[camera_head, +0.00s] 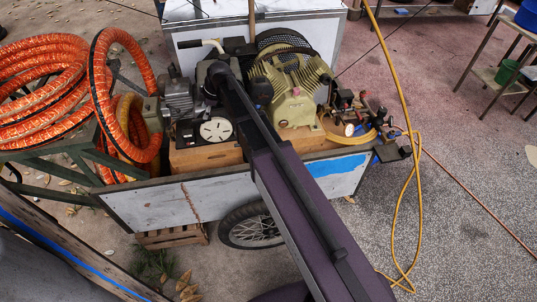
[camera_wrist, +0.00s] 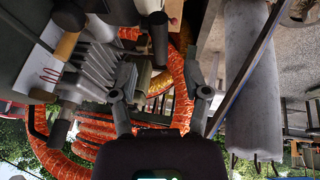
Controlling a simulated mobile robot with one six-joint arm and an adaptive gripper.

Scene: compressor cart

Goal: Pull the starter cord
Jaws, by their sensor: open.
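The compressor cart (camera_head: 130,207) carries an engine, and a white round plate (camera_head: 215,130) with dark marks shows on it beside my arm. I cannot pick out the starter cord for certain. In the wrist view, my gripper (camera_wrist: 160,94) is open, its two fingers apart with nothing between the tips. A short dark cylinder (camera_wrist: 158,38) appears ahead of the gap between the fingers; I cannot tell whether it is the cord's handle. A grey finned motor (camera_wrist: 97,68) is to the left. In the head view, my arm reaches over the cart and its end hides the gripper.
An orange hose coil (camera_head: 42,75) lies at the left on a green frame. The olive compressor pump (camera_head: 292,88) stands right of my arm's end. A yellow hose (camera_head: 418,190) hangs at the right. A blurred grey cylinder (camera_wrist: 250,85) is close on the wrist view's right.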

